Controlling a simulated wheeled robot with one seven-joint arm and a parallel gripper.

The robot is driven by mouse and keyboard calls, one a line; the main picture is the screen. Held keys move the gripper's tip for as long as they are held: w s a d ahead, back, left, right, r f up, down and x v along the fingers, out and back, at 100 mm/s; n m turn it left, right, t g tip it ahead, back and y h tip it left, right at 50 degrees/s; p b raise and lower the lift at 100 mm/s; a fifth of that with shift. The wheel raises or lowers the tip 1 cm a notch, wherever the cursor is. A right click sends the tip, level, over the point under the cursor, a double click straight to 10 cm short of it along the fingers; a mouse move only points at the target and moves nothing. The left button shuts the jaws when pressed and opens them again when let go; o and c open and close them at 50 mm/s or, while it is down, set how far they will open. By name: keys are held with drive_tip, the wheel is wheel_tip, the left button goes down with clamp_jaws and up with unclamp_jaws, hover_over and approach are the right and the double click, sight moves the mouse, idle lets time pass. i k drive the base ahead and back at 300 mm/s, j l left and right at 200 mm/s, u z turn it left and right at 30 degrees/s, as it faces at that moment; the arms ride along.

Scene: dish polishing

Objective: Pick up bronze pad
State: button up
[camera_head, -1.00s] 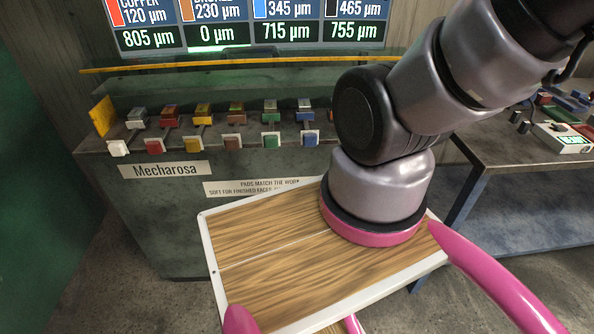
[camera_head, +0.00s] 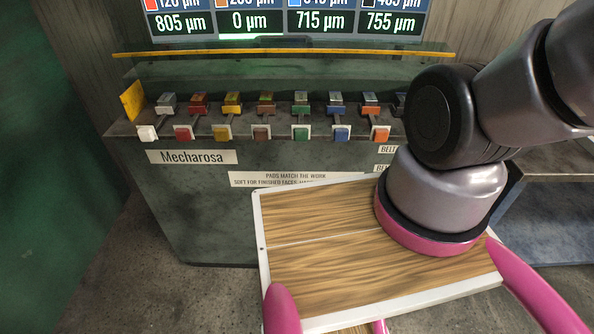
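A row of small coloured pads on holders runs along the ledge of the green-grey bench (camera_head: 290,215). The brown one (camera_head: 266,100), fourth from the left, looks like the bronze pad; it sits in the row with a brown square tag (camera_head: 261,132) on the bench's front edge before it. It stands between the yellow pad (camera_head: 232,99) and the green pad (camera_head: 301,104). My gripper is out of view; my arm rises from its pink-ringed base and leaves the picture at the upper right.
A yellow upright block (camera_head: 133,100) stands at the row's left end. A yellow-edged rail (camera_head: 290,54) runs above the pads, below the display panel (camera_head: 290,22). A second table (camera_head: 558,160) is partly hidden behind my arm at right. Bare floor shows lower left.

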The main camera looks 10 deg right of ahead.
sight(266, 98)
drive_tip(key=l+u, duration=1)
drive_tip(key=l, duration=0.15)
drive_tip(key=k+l+u, duration=0.2)
drive_tip(key=l+u, duration=0.3)
